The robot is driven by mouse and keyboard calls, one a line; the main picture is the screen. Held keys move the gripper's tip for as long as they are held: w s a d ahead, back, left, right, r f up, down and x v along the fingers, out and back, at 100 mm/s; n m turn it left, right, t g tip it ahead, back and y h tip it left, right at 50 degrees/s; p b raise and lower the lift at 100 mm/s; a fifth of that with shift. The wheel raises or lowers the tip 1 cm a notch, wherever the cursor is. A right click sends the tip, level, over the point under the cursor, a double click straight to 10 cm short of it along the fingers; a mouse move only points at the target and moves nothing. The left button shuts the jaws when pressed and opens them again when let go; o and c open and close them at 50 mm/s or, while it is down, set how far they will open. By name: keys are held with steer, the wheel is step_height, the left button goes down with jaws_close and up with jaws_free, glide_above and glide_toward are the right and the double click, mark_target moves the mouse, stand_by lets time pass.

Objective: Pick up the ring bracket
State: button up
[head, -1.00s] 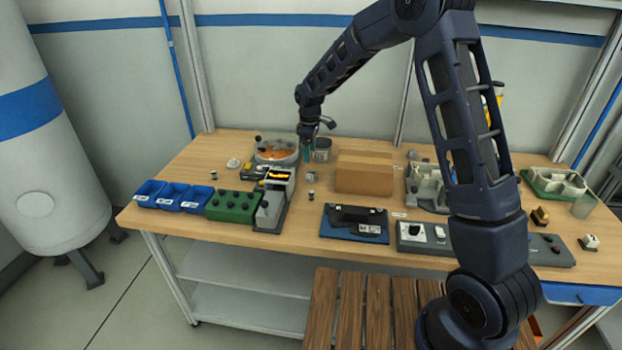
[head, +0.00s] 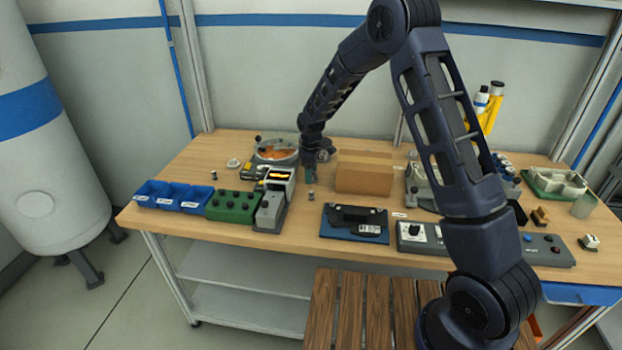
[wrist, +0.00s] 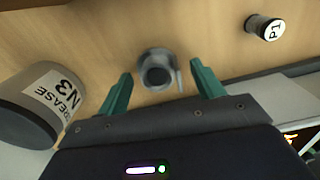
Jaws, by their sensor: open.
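The ring bracket (wrist: 157,68) is a small grey ring-shaped part with a dark centre and a thin tab on its right. In the wrist view it sits on the wooden table top, between and just beyond my fingertips. My gripper (wrist: 161,74) is open, with one green finger on each side of the bracket and a visible gap to each. In the head view my gripper (head: 310,172) points down over the table, left of the cardboard box, and it hides the bracket there.
A grease jar marked N3 (wrist: 40,105) stands close on the left in the wrist view. A small cylinder marked P1 (wrist: 265,27) stands at upper right. In the head view the cardboard box (head: 364,178) is right of my gripper, and a grey device (head: 272,208) is left.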

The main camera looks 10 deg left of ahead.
steer(key=c, duration=1.2)
steer(key=shift+o, duration=0.2)
steer(key=shift+r, duration=0.1)
